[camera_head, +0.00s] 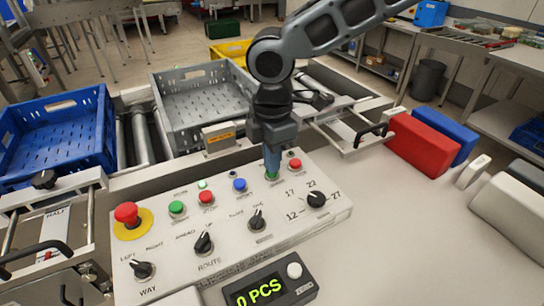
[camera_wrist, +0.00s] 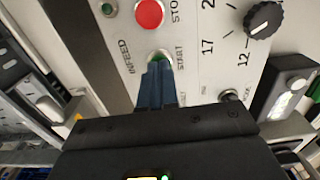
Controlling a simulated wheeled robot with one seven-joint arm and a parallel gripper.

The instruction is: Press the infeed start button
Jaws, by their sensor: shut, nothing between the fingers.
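The infeed start button (camera_head: 271,178) is green and sits on the white control panel (camera_head: 300,228), mostly hidden under my fingertips. In the wrist view a green sliver of the start button (camera_wrist: 161,55) shows just past the fingertips, beside the labels INFEED and START. My gripper (camera_head: 271,170) is shut and empty, pointing down at the button. Its blue fingers (camera_wrist: 158,68) overlap the button in both views. I cannot tell whether the button is pushed in.
The red stop button (camera_head: 295,164) is close beside the fingers, also in the wrist view (camera_wrist: 149,13). A blue button (camera_head: 240,185) lies left, and a black numbered dial (camera_head: 317,198) right. A red emergency stop (camera_head: 127,213) is at far left. A grey crate (camera_head: 205,75) stands behind.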

